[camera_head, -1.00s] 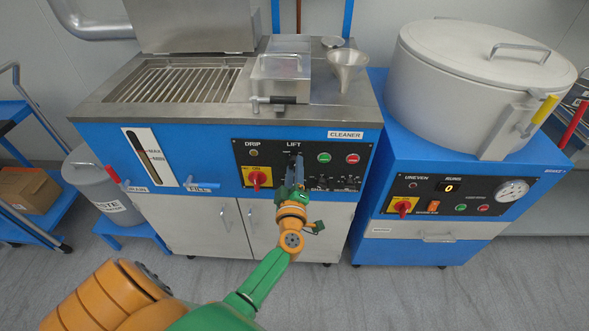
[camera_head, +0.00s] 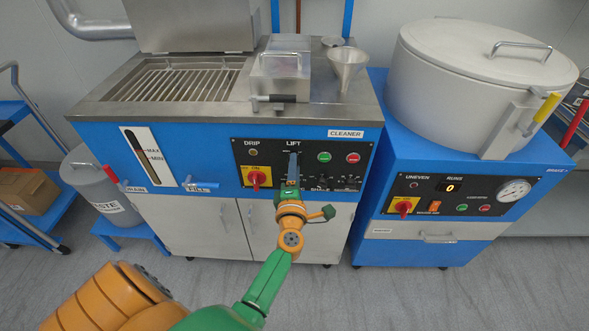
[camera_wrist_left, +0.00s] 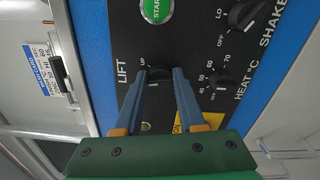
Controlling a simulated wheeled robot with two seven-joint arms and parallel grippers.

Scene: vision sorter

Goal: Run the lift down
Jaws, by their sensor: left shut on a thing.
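The lift switch, a dark knob (camera_wrist_left: 158,75) under the word LIFT on the black control panel (camera_head: 322,172) of the blue cleaner, shows in the left wrist view. An UP mark stands beside it. My left gripper (camera_head: 292,158) reaches the panel just below the LIFT label. Its blue fingers (camera_wrist_left: 161,73) are one on each side of the knob and shut on it. In the head view the fingers hide the knob. A slatted metal rack (camera_head: 178,82) shows in the open tank on the cleaner's top. My right gripper is in neither view.
Close to the gripper are a green button (camera_head: 323,157), a red button (camera_head: 353,158) and a red rotary switch (camera_head: 256,177). A blue rinse unit with a big round drum (camera_head: 480,75) stands at the right. A grey waste bin (camera_head: 100,185) stands at the left.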

